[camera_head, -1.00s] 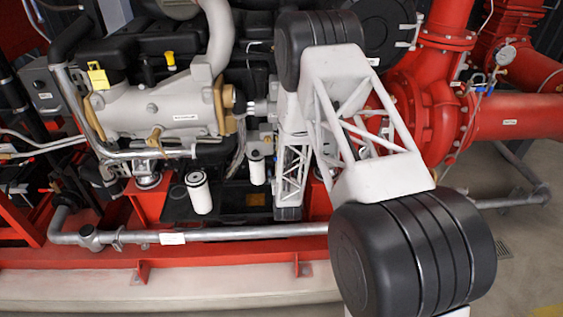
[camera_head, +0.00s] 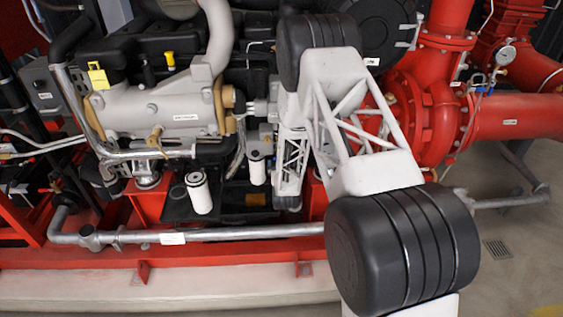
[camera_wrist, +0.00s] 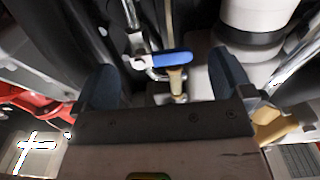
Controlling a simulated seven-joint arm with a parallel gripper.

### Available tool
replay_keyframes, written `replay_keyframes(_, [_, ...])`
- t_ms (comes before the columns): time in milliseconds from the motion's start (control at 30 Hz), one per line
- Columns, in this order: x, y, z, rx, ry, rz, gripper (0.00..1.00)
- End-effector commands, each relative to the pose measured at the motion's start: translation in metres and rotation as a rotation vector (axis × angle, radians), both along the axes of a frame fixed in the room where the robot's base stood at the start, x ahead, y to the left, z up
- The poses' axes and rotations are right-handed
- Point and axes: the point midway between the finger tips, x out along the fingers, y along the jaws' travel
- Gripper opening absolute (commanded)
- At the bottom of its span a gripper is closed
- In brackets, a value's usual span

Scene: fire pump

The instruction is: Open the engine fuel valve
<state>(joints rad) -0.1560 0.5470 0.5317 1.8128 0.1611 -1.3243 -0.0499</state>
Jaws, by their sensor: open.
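A small valve with a blue lever handle (camera_wrist: 172,59) shows in the wrist view, on a brass-coloured stem with metal pipework around it. My gripper (camera_wrist: 165,76) is open, with one dark finger on each side of the blue handle. The handle lies across the gap, beyond or level with the fingertips; I cannot tell whether either finger touches it. Nothing is visibly gripped. In the head view my own arm covers this area, and I cannot make out the blue handle or the fingertips there.
The grey engine (camera_head: 155,108) fills the left and middle of the head view. A white cylindrical filter (camera_head: 199,192) hangs below it. A large white cylinder (camera_wrist: 258,18) is close to the right finger. Red pump piping (camera_head: 515,116) stands right; open floor lies at front right.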

Motion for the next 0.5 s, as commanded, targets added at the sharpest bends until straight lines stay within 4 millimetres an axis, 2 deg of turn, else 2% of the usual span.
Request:
replay_keyframes(200, [0.020,0.000,0.000,0.000,0.000,0.000,0.98])
replay_keyframes(500, [0.026,0.000,0.000,0.000,0.000,0.000,0.98])
